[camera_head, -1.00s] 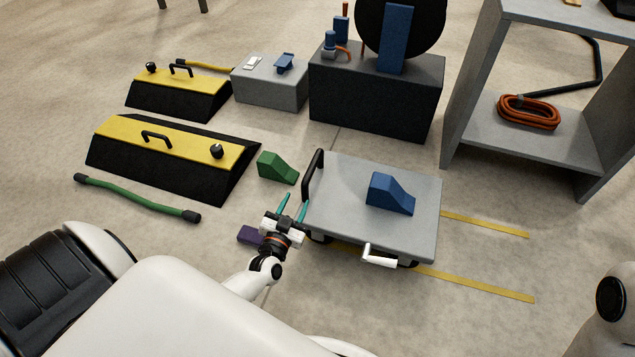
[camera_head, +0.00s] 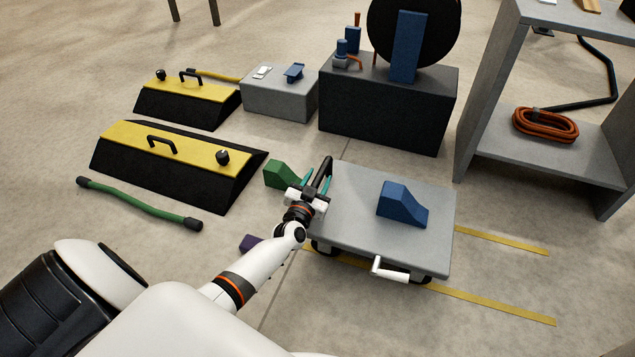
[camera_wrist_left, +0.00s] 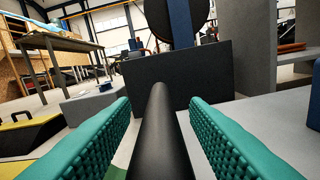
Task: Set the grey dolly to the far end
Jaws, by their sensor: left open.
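The grey dolly (camera_head: 350,215) stands on the floor at centre right, with a black push handle (camera_head: 327,174) at its left edge and a white lever (camera_head: 391,272) at its near side. A blue wedge (camera_head: 402,205) rests on its deck. My left gripper (camera_head: 317,181) is open at the handle. In the left wrist view the black handle bar (camera_wrist_left: 160,130) runs between the two teal fingers (camera_wrist_left: 162,125), with gaps visible on both sides. My right gripper is not in view.
A green wedge (camera_head: 281,174) lies left of the dolly, and a purple block (camera_head: 250,243) is partly behind my arm. Yellow floor strips (camera_head: 490,303) run right from the dolly. A dark block (camera_head: 385,110) and grey shelf (camera_head: 540,150) stand behind.

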